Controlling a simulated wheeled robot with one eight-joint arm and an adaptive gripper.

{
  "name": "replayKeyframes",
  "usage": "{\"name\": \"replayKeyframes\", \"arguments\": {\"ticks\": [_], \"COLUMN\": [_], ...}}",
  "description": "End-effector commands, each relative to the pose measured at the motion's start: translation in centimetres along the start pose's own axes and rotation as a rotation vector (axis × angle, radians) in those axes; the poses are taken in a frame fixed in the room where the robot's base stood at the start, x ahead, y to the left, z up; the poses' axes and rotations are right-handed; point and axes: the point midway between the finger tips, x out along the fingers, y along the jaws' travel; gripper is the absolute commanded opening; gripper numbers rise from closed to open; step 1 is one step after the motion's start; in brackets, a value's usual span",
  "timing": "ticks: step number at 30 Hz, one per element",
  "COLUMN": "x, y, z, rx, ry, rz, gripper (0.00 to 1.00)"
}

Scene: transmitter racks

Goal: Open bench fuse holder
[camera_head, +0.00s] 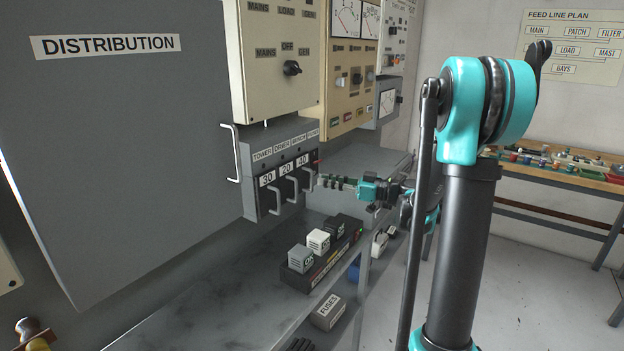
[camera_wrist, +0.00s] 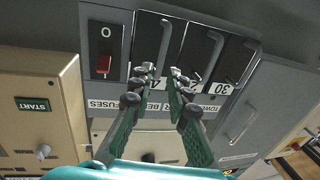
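The bench fuse holder (camera_wrist: 148,40) is the black holder marked 40, beside the red switch in the wrist view. Its grey handle (camera_wrist: 166,38) runs down to between my fingertips. In the head view that handle (camera_head: 307,182) is the rightmost of three on the grey fuse box (camera_head: 250,160). The holder sits in its slot and looks closed. My gripper (camera_wrist: 164,79) has one finger on each side of the handle's lower part, with a gap between the tips. It also shows in the head view (camera_head: 321,182). The fingers partly hide the 40 and BENCH labels; contact is unclear.
The 20 holder (camera_wrist: 190,56) and 30 holder (camera_wrist: 232,60) stand close beside it. The red switch (camera_wrist: 104,64) is on the other side. Below, a black rack (camera_head: 296,283) carries several blocks on the bench (camera_head: 190,315). The distribution door (camera_head: 120,150) is at left.

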Motion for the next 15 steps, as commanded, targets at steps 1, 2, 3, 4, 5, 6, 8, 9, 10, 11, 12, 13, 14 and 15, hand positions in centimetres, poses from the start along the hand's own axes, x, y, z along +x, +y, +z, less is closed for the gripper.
{"name": "replayKeyframes", "arguments": {"ticks": [1, 2, 3, 4, 5, 6, 8, 9, 10, 11, 12, 13, 14, 15], "x": [1.1, 1.6, 2.3, 2.8, 3.2, 3.7, 4.4, 4.7, 5.0, 5.1, 5.3, 5.5, 5.5, 5.6], "y": [-0.1, -0.1, 0.0, -0.1, -0.1, 0.0, 0.0, 0.0, 0.0, 0.0, 0.0, 0.0, 0.0, 0.0], "z": [0.0, 0.0, 0.0, 0.0, 0.0, 0.0, 0.0, 0.0, 0.0, 0.0, 0.0, 0.0, 0.0, 0.0], "rx": [0.0, 0.0, 0.0, 0.0, 0.0, 0.0, 0.0, 0.0, 0.0, 0.0, 0.0, 0.0, 0.0, 0.0], "ry": [0.0, 0.0, 0.0, 0.0, 0.0, 0.0, 0.0, 0.0, 0.0, 0.0, 0.0, 0.0, 0.0, 0.0], "rz": [-0.004, -0.004, -0.003, -0.004, -0.003, -0.002, -0.003, -0.001, -0.001, -0.001, -0.001, -0.001, -0.001, -0.001], "gripper": [0.17, 0.17, 0.17, 0.17, 0.17, 0.17, 0.17, 0.17, 0.17, 0.17, 0.17, 0.17, 0.17, 0.17]}}
